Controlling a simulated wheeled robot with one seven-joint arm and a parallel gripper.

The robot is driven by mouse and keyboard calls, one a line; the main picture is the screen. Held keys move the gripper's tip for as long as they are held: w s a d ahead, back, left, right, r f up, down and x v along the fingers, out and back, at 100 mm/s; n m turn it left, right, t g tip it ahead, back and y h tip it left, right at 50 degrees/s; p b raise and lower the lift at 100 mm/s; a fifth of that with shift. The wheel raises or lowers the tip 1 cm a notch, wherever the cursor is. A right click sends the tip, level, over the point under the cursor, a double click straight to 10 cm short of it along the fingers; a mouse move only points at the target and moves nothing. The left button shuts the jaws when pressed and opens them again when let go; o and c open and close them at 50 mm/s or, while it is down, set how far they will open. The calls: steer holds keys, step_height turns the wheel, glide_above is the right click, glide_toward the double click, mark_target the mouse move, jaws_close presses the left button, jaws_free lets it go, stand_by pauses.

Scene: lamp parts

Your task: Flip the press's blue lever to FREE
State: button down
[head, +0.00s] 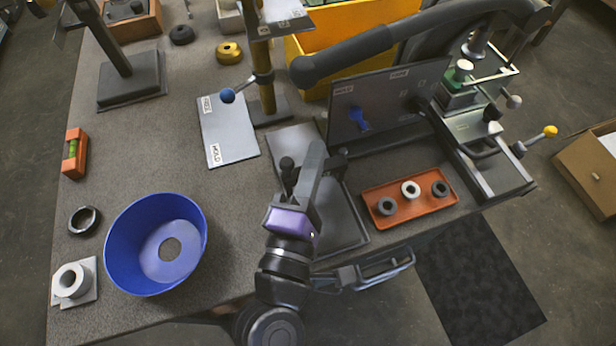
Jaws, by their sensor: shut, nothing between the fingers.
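A blue ball-ended lever (228,95) sticks out to the left from a collar on a brass-coloured post. Its ball shows over the top end of a pale plate (231,135), near the label that looks like FREE; the other label, lower on the plate, looks like HOLD. A second blue lever-like shape (358,119) shows on a dark upright panel (385,100) with small labels; I cannot tell its setting. My gripper (314,158) is shut and empty, below and right of the pale plate in the picture, apart from both blue parts. My arm hides part of a dark tray.
A blue bowl (125,252) stands at left. An orange tray (371,211) with three rings lies at right, near a metal fixture (470,126). A thick black arm-like bar (400,36) crosses above the panel. A yellow bin (350,20) stands behind.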

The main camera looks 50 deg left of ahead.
mark_target(360, 122)
steer(key=w, duration=0.2)
steer(key=w+r+p, duration=0.1)
steer(key=w, duration=0.1)
steer(key=shift+a, duration=0.35)
steer(key=shift+w+d, duration=0.15)
steer(key=shift+w, duration=0.7)
steer(key=shift+r+p, duration=0.1)
steer(key=shift+p, duration=0.4)
steer(key=shift+w+r+p, duration=0.1)
steer(key=shift+r+p, duration=0.05)
steer(key=shift+p, duration=0.4)
